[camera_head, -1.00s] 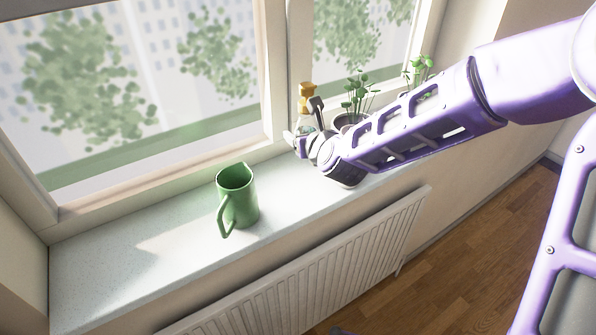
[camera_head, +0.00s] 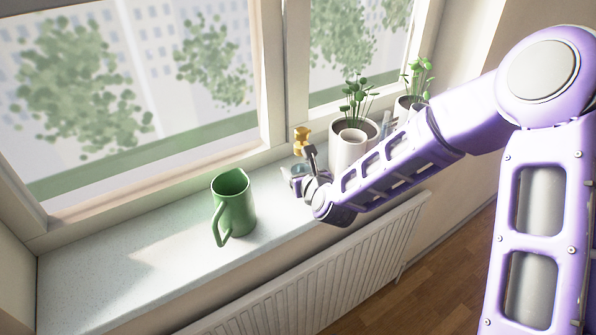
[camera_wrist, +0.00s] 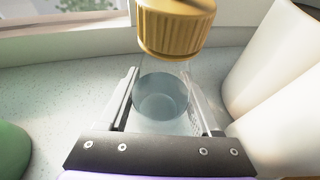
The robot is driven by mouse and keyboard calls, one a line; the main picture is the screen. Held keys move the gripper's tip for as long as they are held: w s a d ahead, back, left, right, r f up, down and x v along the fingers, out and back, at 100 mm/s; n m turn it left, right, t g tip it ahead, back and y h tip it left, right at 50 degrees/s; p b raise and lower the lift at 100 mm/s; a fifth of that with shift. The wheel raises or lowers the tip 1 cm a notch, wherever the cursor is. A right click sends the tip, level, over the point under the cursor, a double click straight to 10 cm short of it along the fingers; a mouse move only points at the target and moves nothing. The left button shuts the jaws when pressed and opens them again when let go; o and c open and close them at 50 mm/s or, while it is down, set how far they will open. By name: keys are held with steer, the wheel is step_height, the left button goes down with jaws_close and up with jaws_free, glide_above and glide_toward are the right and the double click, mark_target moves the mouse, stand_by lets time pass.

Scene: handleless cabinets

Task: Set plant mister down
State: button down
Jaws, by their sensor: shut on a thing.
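The plant mister has a clear body and an amber top (camera_head: 302,140). In the head view it is over the windowsill (camera_head: 150,255), between the green jug and the white pots, with its lower part mostly behind my gripper (camera_head: 298,172). In the wrist view the mister (camera_wrist: 163,95) stands between my two fingers, its ribbed amber collar above them and liquid visible in its clear body. My gripper (camera_wrist: 165,105) is shut on it. I cannot tell whether the mister's base touches the sill.
A green jug (camera_head: 234,203) stands on the sill to the left, apart from my gripper. White pots with plants (camera_head: 347,150) stand close on the right. The window is behind; a radiator (camera_head: 310,275) is below the front edge. The sill left of the jug is clear.

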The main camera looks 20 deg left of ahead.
steer(key=shift+r, duration=0.1)
steer(key=shift+f, duration=0.2)
steer(key=shift+c, duration=0.4)
jaws_free()
steer(key=shift+r, duration=0.1)
steer(key=shift+r, duration=0.2)
steer(key=p+v, duration=0.1)
steer(key=v, duration=1.1)
steer(key=shift+f+p, duration=0.15)
steer(key=shift+p, duration=0.15)
